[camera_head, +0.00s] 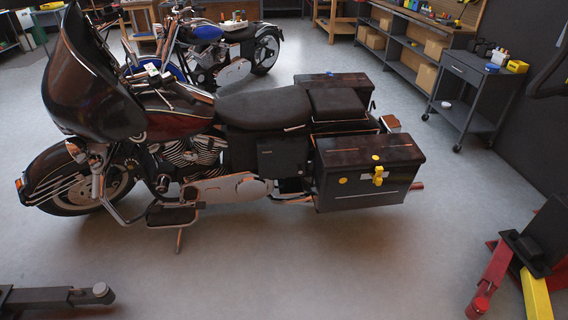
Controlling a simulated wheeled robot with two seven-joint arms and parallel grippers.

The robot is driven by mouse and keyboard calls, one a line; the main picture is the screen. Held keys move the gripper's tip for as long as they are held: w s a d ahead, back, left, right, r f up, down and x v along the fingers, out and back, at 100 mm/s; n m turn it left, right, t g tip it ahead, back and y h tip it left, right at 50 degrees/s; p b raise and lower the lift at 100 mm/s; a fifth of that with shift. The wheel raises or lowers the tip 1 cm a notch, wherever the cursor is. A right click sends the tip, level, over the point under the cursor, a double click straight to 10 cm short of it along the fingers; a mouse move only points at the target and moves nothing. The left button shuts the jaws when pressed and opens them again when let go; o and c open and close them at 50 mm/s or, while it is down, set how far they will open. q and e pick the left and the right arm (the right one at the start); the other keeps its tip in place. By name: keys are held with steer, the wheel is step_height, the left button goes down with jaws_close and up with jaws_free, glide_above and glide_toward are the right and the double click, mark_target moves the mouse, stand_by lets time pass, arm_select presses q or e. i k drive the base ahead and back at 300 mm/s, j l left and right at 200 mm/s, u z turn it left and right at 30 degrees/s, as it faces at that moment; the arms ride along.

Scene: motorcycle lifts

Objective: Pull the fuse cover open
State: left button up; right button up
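A dark touring motorcycle (265,108) stands on its stand in the left and middle of the head view, front wheel to the left. A black, box-like side cover (280,158) sits below the seat, between the engine and the rear saddlebag. It looks closed and flush with the bike's side. It carries a small marking too small to read. I take it as the fuse cover, but cannot be sure. Neither of my grippers is in view.
A black saddlebag (365,172) with a yellow latch juts out right of the cover. A dark bar (60,297) lies at lower left, and red (490,280) and yellow lift arms at lower right. A cart (470,95) stands behind. The floor before the bike is clear.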

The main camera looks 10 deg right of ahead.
mark_target(282, 156)
steer(key=i+u, duration=0.1)
steer(key=i, duration=0.35)
steer(key=i+l+u, duration=0.15)
steer(key=i, duration=0.35)
